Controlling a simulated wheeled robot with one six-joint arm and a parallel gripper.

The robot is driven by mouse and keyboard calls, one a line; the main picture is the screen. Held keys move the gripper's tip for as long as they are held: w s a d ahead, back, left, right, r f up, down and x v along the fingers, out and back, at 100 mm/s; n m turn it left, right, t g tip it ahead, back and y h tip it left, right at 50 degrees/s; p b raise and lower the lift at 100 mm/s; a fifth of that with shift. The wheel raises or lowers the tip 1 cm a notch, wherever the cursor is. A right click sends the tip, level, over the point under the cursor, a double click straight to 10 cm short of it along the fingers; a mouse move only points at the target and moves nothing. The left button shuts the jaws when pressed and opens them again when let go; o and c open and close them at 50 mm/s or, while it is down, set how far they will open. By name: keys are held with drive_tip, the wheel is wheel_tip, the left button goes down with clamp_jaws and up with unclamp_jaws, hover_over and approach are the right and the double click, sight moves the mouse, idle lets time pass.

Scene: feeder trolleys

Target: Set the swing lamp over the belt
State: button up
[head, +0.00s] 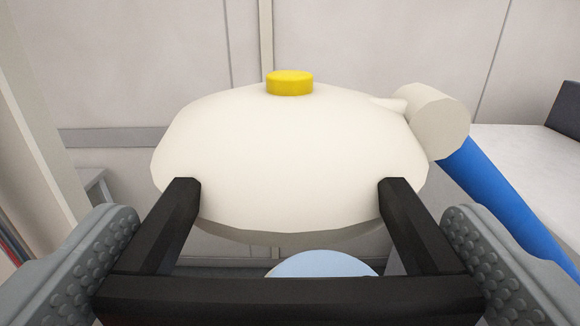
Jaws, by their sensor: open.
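The swing lamp's white, rounded head (290,150) fills the middle of the head view, with a yellow knob (290,83) on its top. A pale cylindrical joint (438,120) sits at its right end, and a blue arm (515,200) runs down to the right from there. My gripper (290,188) is open, with its two dark fingers spread in front of the lamp head, one toward each side. I cannot tell whether the fingers touch the lamp. The belt is not recognisable in this view.
A pale blue rounded thing (322,264) shows below the lamp head, partly hidden by my gripper. A white surface (520,155) with a dark object (566,115) lies at the right. A pale post (40,120) stands at the left, and a panelled wall (150,60) is behind.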

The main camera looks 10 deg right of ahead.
drive_tip(key=shift+x, duration=0.85)
drive_tip(key=c, duration=1.1)
drive_tip(key=shift+o, duration=0.2)
drive_tip(key=s+d+n+y, duration=0.3)
drive_tip(key=s+d+y, duration=0.1)
drive_tip(key=s, duration=0.8)
drive_tip(key=s+d+n+y, duration=0.4)
drive_tip(key=s+y, duration=0.2)
drive_tip(key=s, duration=0.6)
drive_tip(key=shift+s+g+y, duration=0.3)
drive_tip(key=shift+s+y, duration=0.1)
